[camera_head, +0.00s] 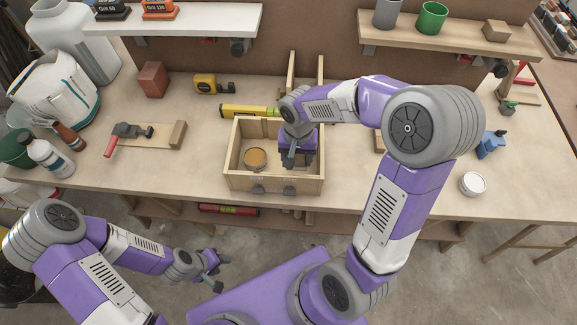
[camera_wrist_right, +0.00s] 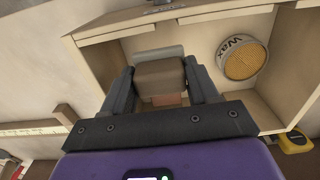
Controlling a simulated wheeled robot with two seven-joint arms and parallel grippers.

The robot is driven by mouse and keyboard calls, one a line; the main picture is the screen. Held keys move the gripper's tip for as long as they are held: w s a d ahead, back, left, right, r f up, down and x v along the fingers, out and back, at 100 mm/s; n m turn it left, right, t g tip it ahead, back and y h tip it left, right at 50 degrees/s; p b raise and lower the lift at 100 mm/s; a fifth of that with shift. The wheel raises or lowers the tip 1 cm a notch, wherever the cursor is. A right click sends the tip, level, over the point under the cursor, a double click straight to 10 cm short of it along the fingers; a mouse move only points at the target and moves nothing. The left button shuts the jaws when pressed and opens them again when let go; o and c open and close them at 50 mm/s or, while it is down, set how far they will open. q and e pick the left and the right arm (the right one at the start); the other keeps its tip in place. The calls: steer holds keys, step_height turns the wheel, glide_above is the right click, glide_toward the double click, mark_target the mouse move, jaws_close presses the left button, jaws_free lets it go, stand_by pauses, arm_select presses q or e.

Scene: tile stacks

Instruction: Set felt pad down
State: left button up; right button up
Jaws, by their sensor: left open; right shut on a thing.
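The felt pad (camera_wrist_right: 160,76) appears as a brown block with a grey strip along one edge. My right gripper (camera_head: 290,160) reaches down into an open wooden box (camera_head: 242,181) on the bench. In the right wrist view the right gripper (camera_wrist_right: 159,68) is shut on the felt pad, with a finger on each side. Whether the pad touches the box floor cannot be told. In the head view the gripper hides the pad. My left gripper (camera_head: 214,272) is open and empty, low in front of the bench.
A round wax tin (camera_head: 255,158) is in the box, left of my right gripper; it also shows in the wrist view (camera_wrist_right: 241,58). A yellow level (camera_head: 247,111) lies behind the box. A white-lidded tin (camera_head: 472,184) stands right.

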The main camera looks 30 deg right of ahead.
mark_target(297, 169)
step_height(297, 169, down, 3)
steer(key=shift+s+r, duration=0.1)
steer(key=shift+r, duration=0.1)
steer(key=shift+f+b, duration=0.8)
steer(key=shift+f, duration=1.15)
steer(key=shift+f, duration=0.2)
steer(key=o, duration=1.1)
steer(key=shift+r, duration=0.1)
